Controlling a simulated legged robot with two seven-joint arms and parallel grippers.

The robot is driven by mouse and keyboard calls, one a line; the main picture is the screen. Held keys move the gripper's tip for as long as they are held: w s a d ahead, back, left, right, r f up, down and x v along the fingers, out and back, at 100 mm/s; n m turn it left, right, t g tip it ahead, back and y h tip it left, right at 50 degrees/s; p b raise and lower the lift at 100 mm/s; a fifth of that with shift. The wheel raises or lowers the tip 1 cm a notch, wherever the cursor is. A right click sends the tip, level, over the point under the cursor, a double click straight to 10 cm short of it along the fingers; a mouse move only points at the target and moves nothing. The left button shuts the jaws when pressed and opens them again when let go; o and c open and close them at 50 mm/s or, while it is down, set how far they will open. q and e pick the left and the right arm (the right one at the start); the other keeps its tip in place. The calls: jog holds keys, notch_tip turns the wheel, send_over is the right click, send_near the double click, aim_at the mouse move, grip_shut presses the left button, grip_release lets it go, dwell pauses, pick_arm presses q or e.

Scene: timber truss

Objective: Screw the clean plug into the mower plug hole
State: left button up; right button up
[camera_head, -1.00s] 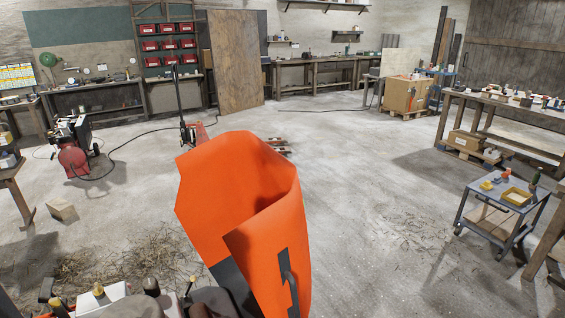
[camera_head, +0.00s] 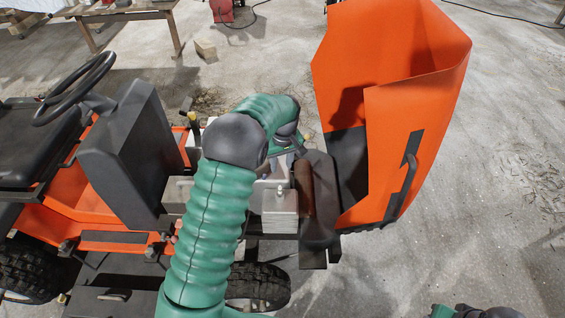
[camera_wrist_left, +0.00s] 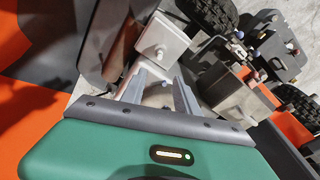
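The mower (camera_head: 110,215) stands with its orange hood (camera_head: 415,120) tipped open at the front. A grey finned engine block (camera_head: 280,210) with a small upright fitting on top sits beside the open hood. My left arm reaches over the engine, and its gripper is largely hidden behind the sleeve in the head view. In the left wrist view my left gripper (camera_wrist_left: 160,82) has its two fingers apart over the engine; a small bluish bit shows between them, and I cannot tell whether it is the plug. The grey block (camera_wrist_left: 160,48) shows just beyond. The plug hole is not clearly visible.
The steering wheel (camera_head: 75,88) and dark dash panel (camera_head: 125,155) rise left of my arm. The raised hood walls off the engine's right side. A wooden table (camera_head: 120,15) stands at the back left. Open concrete floor lies to the right.

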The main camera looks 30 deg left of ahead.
aim_at(280, 186)
pick_arm(q)
jog(key=f, duration=0.5)
jog(key=w+a+f+b, duration=0.1)
jog(key=f, duration=0.9)
jog(key=shift+w+a+f, duration=0.15)
jog(key=shift+a, duration=0.1)
grip_shut()
dwell(0.9)
